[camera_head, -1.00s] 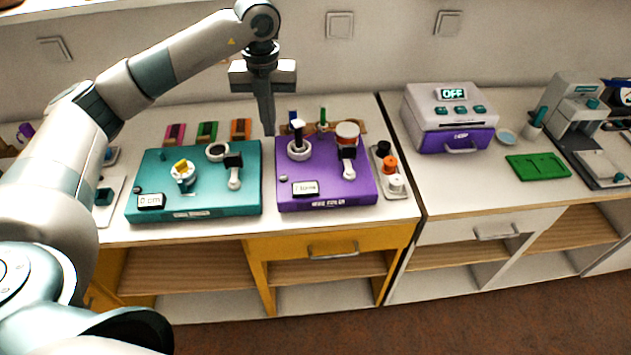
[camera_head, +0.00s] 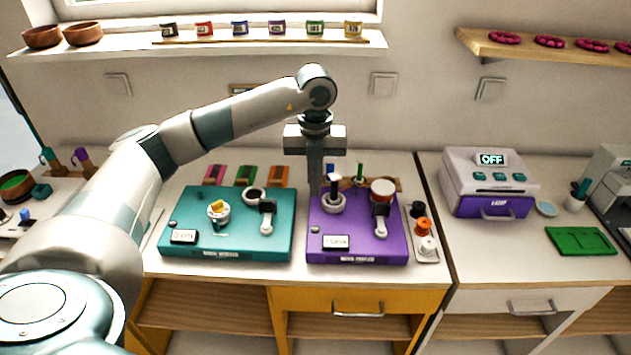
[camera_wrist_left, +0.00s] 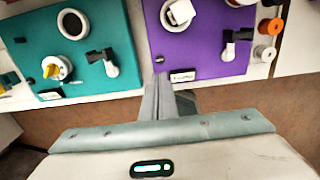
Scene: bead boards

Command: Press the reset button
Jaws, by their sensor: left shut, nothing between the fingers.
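My left gripper (camera_head: 315,191) points down, shut and empty, in front of the back left corner of the purple board (camera_head: 347,244) in the head view. The same button (camera_head: 314,229) shows in the head view at the board's front left. The teal board (camera_head: 275,242) has a similar small button (camera_head: 173,226) near its display. No label reading reset is legible. I cannot tell whether my fingers touch anything. My right gripper is not in view.
A white-and-purple machine reading OFF (camera_head: 490,184) is further right. The counter between is clear.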

